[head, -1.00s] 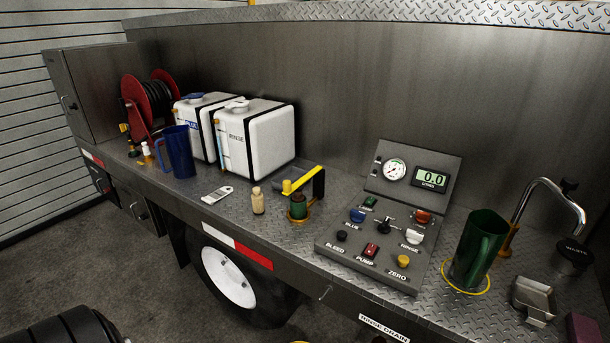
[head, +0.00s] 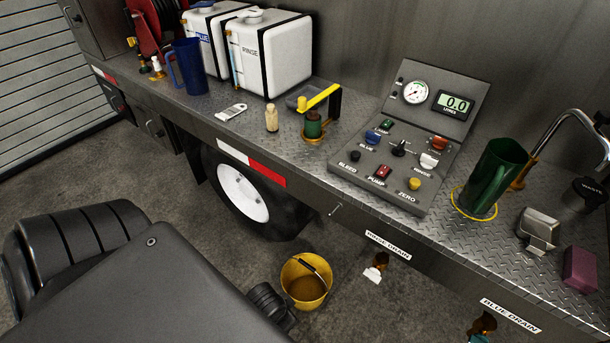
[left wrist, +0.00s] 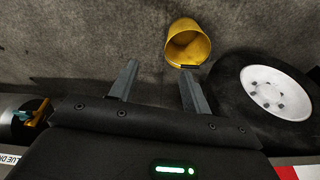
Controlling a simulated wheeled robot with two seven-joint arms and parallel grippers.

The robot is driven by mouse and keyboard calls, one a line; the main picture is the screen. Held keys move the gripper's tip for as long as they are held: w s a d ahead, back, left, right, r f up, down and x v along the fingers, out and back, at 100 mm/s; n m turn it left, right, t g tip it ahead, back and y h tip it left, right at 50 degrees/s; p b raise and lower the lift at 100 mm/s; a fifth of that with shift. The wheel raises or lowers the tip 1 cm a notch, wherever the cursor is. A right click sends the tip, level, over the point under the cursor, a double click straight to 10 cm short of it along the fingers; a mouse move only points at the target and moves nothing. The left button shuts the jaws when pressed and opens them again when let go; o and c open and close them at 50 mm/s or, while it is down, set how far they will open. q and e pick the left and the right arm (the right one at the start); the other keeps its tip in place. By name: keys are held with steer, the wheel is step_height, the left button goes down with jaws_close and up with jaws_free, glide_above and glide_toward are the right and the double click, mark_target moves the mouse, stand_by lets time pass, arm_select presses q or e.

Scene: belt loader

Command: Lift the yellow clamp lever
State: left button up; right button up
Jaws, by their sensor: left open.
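The yellow clamp lever (head: 321,97) is on a small black clamp stand on the truck's metal deck, in the middle of the head view. It lies over a green cylinder (head: 313,125) that sits in an orange ring; I cannot tell whether they touch. My left gripper (left wrist: 158,82) shows in the left wrist view with its two fingers apart and nothing between them. It hangs over the floor, away from the lever. The lever is not in the left wrist view. Neither gripper's fingers show in the head view.
The control panel (head: 405,140) stands right of the clamp, with a green jug (head: 490,178) beyond it. A small tan bottle (head: 272,118) stands left of the clamp. A yellow bucket (head: 306,281) is on the floor, beside the wheel (left wrist: 266,95) in the wrist view.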

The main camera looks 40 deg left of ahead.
arm_select(q)
steer(key=w+a+r+t, duration=0.2)
steer(key=w+a+r, duration=0.15)
steer(key=r, duration=0.55)
steer(key=n+t+y, duration=0.3)
steer(key=n+t, duration=0.2)
steer(key=t, duration=0.8)
glide_toward(305, 99)
steer(key=w+a, duration=0.1)
steer(key=w, duration=0.4)
steer(key=w+a+p, duration=0.1)
steer(key=w, duration=0.2)
steer(key=w+f+p, duration=0.1)
steer(key=w, duration=0.2)
steer(key=shift+w+a+f, duration=0.1)
steer(key=shift+w+a, duration=0.3)
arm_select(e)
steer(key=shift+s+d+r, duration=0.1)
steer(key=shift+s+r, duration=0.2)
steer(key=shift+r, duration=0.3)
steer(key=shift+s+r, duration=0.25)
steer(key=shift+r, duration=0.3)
arm_select(q)
jaws_close()
